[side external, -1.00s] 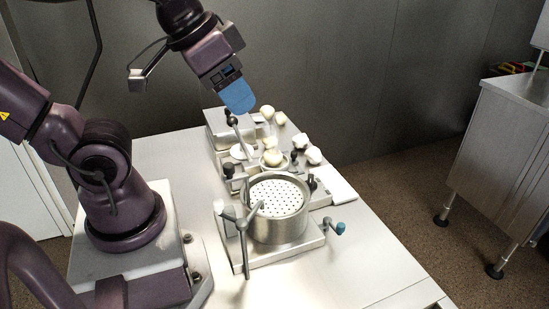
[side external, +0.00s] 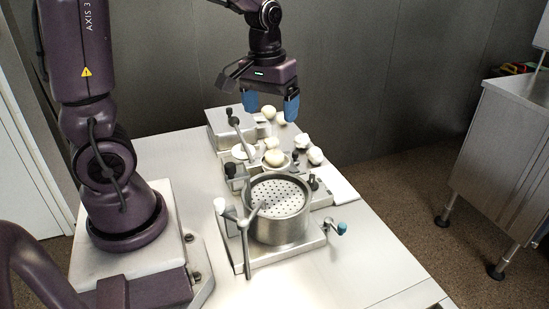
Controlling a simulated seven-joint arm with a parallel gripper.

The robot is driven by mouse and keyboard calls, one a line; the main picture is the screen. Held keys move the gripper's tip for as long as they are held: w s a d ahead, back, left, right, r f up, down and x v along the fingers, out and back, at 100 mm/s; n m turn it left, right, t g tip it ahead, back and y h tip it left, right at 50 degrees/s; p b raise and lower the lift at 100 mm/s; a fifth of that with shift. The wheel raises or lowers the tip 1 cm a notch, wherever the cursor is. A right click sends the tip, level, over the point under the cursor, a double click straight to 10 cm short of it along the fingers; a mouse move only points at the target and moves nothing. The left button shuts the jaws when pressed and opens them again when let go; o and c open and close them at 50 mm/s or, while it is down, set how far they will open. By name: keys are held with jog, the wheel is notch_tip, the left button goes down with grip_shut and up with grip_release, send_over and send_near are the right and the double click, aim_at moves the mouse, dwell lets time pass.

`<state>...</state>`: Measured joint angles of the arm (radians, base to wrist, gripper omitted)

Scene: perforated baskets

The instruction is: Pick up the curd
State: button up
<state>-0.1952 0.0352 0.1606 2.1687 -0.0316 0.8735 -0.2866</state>
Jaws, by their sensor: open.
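Several whitish, rounded lumps that look like curds sit at the back of the table. One curd (side external: 275,157) rests on a small round dish just behind the pot. Others lie behind and to the right, such as a curd (side external: 315,156) at the right and a curd (side external: 269,112) at the back. I cannot tell which one the task means. My gripper (side external: 271,112) has blue fingers, spread apart and pointing down. It is empty and appears to hang above the back group of curds; its exact height is unclear.
A round metal pot (side external: 281,228) with a perforated plate stands on a metal base in front. A metal box (side external: 222,128) stands at back left. The table's front (side external: 330,280) is clear.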

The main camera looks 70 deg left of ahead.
jog(key=w+a+f+n+g, duration=0.2)
jog(key=w+a+f+n, duration=0.2)
jog(key=a+f+n, duration=0.6)
jog(key=n+y, duration=0.1)
jog(key=n, duration=0.4)
send_over(275, 151)
jog(key=shift+t, duration=0.3)
jog(key=f, duration=0.7)
jog(key=shift+s+d, duration=0.1)
jog(key=shift+d, duration=0.2)
jog(key=shift+a+f, duration=0.15)
jog(key=shift+f, duration=1.2)
jog(key=shift+a+f, duration=0.15)
jog(key=shift+f, duration=1.15)
jog(key=shift+c, duration=0.5)
jog(key=c, duration=1)
jog(key=shift+r, duration=0.1)
